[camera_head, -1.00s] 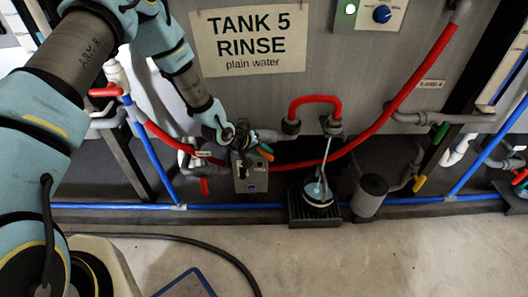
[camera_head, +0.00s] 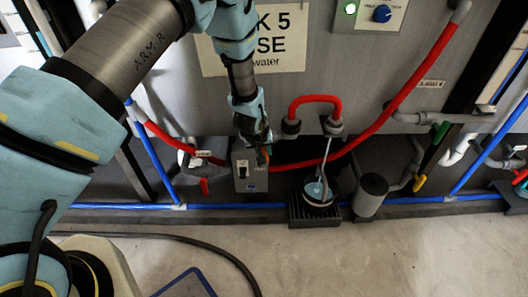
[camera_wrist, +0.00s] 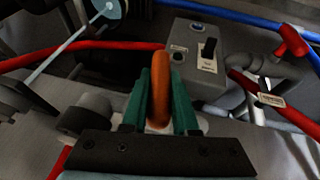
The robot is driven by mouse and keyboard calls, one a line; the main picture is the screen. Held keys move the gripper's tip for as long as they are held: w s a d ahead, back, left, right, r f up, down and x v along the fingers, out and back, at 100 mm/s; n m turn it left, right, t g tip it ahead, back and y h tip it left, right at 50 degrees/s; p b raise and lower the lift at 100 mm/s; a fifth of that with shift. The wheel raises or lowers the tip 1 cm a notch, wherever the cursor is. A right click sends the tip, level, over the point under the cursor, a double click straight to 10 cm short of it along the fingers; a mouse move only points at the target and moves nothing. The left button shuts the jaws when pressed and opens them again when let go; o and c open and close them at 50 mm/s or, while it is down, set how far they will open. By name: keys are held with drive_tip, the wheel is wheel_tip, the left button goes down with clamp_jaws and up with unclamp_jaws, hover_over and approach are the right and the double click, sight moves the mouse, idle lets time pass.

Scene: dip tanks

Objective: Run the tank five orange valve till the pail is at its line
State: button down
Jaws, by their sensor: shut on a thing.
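The orange valve handle (camera_wrist: 159,90) stands between the green fingers of my gripper (camera_wrist: 160,110) in the wrist view, and my gripper is shut on it. In the head view my gripper (camera_head: 262,155) is at the valve below the tank five sign, and hides most of the handle. The pail (camera_head: 318,192) stands on a black slatted stand (camera_head: 314,219) right of my gripper. A thin pale stream or tube (camera_head: 326,157) runs from the red hose outlet down into the pail. Pale blue shows inside the pail; I cannot make out its line or level.
A grey switch box (camera_head: 249,171) is just beside my gripper. A grey cylinder (camera_head: 370,195) stands right of the pail. Red hoses (camera_head: 392,103) and a blue pipe (camera_head: 240,206) cross nearby. The floor in front is mostly open, with a black cable (camera_head: 190,240).

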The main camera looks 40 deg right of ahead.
drive_tip(key=shift+t+y, duration=0.6)
drive_tip(key=shift+y, duration=0.1)
drive_tip(key=shift+m, duration=0.3)
drive_tip(key=c, duration=0.7)
unclamp_jaws()
drive_tip(key=v, duration=1)
drive_tip(key=shift+s+r, duration=0.2)
drive_tip(key=shift+r, duration=0.2)
